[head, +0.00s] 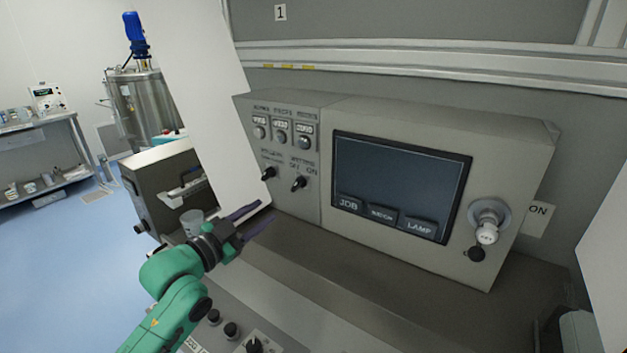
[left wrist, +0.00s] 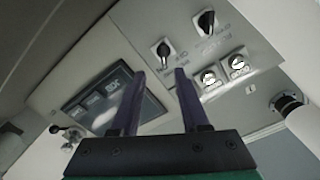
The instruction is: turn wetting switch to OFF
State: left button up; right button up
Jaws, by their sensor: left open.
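I cannot read which one is marked wetting. In the left wrist view the switch nearer the screen (left wrist: 164,50) is beyond the fingertips, and the other switch (left wrist: 208,21) is farther up and right. My left gripper (head: 265,212) is open and empty, below and left of the switches, apart from the panel. My right gripper is not in view.
A dark touchscreen (head: 400,185) fills the panel's middle. A white-capped knob (head: 487,232) sticks out at the right. A ledge (head: 400,285) runs below the panel, with small black knobs (head: 231,329) at the lower left. A white upright panel (head: 205,110) stands left.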

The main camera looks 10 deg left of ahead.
aim_at(295, 186)
pick_arm(q)
jog(key=p+x, duration=0.1)
jog(key=x, duration=0.3)
jog(key=p+x, duration=0.2)
jog(key=x, duration=0.2)
jog(key=r+p+x, duration=0.1)
jog(key=x, duration=0.3)
jog(key=shift+w+d+p, duration=0.1)
jog(key=shift+p, duration=0.2)
grip_shut()
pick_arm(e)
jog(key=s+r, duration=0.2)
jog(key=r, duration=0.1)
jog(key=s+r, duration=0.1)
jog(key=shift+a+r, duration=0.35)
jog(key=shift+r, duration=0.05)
